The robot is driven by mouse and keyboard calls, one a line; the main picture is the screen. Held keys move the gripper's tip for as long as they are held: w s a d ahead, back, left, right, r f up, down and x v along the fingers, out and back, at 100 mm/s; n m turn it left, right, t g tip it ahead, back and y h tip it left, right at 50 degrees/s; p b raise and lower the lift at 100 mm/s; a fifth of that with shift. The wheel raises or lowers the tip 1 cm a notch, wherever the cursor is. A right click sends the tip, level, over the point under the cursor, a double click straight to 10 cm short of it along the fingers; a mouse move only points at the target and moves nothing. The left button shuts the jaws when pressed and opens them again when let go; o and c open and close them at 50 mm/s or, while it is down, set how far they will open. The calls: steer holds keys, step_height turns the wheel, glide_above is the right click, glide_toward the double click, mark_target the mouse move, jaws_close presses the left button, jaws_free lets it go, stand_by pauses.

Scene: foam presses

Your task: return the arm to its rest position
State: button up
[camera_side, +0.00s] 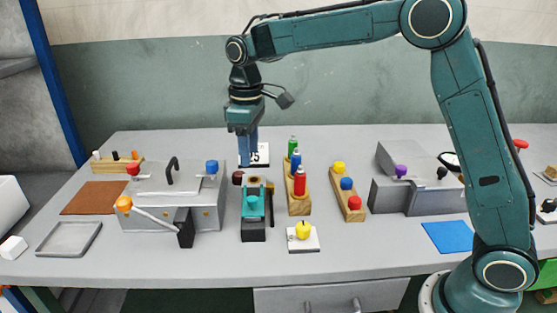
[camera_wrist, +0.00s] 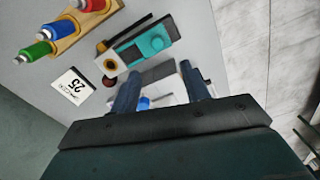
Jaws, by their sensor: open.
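My gripper (camera_side: 248,148) hangs pointing down from my teal arm, above the back middle of the grey table (camera_side: 330,258). In the wrist view its two dark fingers (camera_wrist: 162,90) stand apart with no object held between them. In the side view the fingers overlap a white card with black figures (camera_side: 262,154) behind them. The wrist view shows that card (camera_wrist: 73,90) to the left of the fingers. The teal and black device (camera_side: 253,205) stands in front of my gripper, and it also shows in the wrist view (camera_wrist: 150,43).
A grey press (camera_side: 150,210) with a handle and coloured knobs stands left. A wooden rack (camera_side: 299,205) with green, blue and red bottles stands right of my gripper. A second rack (camera_side: 345,195) holds coloured knobs. A second grey machine (camera_side: 410,195) and blue mat (camera_side: 447,236) are further right.

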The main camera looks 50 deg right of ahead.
steer(key=s+d+r+m+t, duration=0.2)
steer(key=s+d+r, duration=0.1)
steer(key=s+r, duration=0.4)
steer(key=s+d+f+m+t, duration=0.1)
steer(key=s+d+m, duration=0.1)
steer(key=s, duration=1)
steer(key=s+d+f+m+t, duration=0.2)
steer(key=s, duration=0.9)
steer(key=shift+s+t, duration=0.3)
steer(key=shift+s, duration=0.1)
